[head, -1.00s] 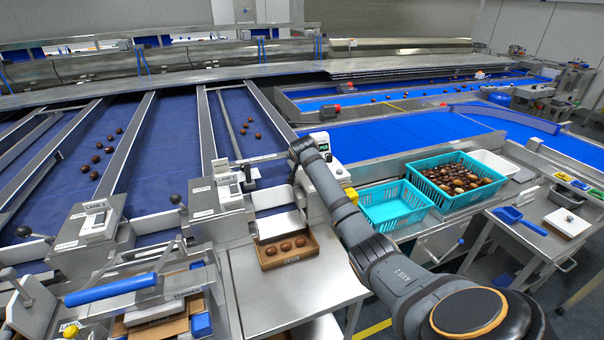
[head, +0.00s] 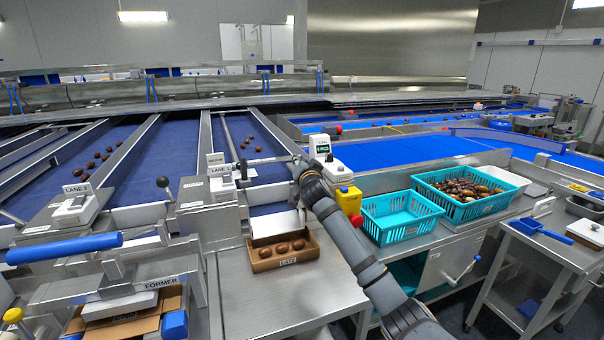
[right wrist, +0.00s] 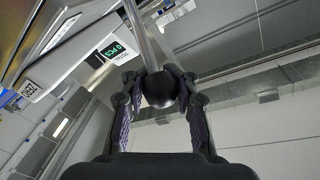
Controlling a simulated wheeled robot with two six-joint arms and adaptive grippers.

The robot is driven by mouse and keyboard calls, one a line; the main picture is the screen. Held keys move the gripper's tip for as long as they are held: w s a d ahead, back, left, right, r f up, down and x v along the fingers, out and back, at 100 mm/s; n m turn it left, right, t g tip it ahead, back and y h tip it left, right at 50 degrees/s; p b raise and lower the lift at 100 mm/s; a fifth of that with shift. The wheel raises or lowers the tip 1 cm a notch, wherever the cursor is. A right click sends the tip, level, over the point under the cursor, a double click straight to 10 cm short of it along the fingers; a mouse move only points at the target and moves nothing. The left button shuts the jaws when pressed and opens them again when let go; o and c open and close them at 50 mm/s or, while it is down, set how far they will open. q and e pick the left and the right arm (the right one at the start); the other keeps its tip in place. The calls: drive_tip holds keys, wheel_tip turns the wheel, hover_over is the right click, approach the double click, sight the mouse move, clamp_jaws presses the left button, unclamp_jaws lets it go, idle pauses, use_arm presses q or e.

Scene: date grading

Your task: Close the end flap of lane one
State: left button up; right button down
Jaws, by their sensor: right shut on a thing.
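The lane one unit (head: 221,190) stands at the end of a blue lane, with a metal rod (head: 262,159) running right from it. My right gripper (head: 299,163) is at the rod's right end, partly hidden by its own arm. In the right wrist view, its fingers (right wrist: 160,88) are shut around a black ball knob (right wrist: 159,90) on a metal rod (right wrist: 141,38). A pale metal flap (head: 276,222) slopes down from the lane's end towards a brown carton (head: 284,263) holding three dates. My left gripper is not in view.
Turquoise baskets (head: 400,232) are farther right. Another black knob (head: 163,182) stands on the left. Bare steel table (head: 245,312) lies in front of the carton.

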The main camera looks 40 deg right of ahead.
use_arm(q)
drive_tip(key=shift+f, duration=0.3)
use_arm(e)
drive_tip(key=shift+s+a+f, duration=0.1)
drive_tip(key=shift+a+f, duration=0.05)
drive_tip(key=shift+f, duration=0.45)
drive_tip(key=c, duration=1.5)
unclamp_jaws()
drive_tip(key=o, duration=0.5)
drive_tip(key=shift+s+a+r, duration=0.25)
drive_tip(key=shift+s+r, duration=0.2)
drive_tip(key=shift+r, duration=0.05)
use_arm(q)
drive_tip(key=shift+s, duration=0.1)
use_arm(e)
drive_tip(key=shift+w+d, duration=0.1)
drive_tip(key=shift+w+f, duration=0.1)
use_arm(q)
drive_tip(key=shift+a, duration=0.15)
use_arm(e)
drive_tip(key=v, duration=1.2)
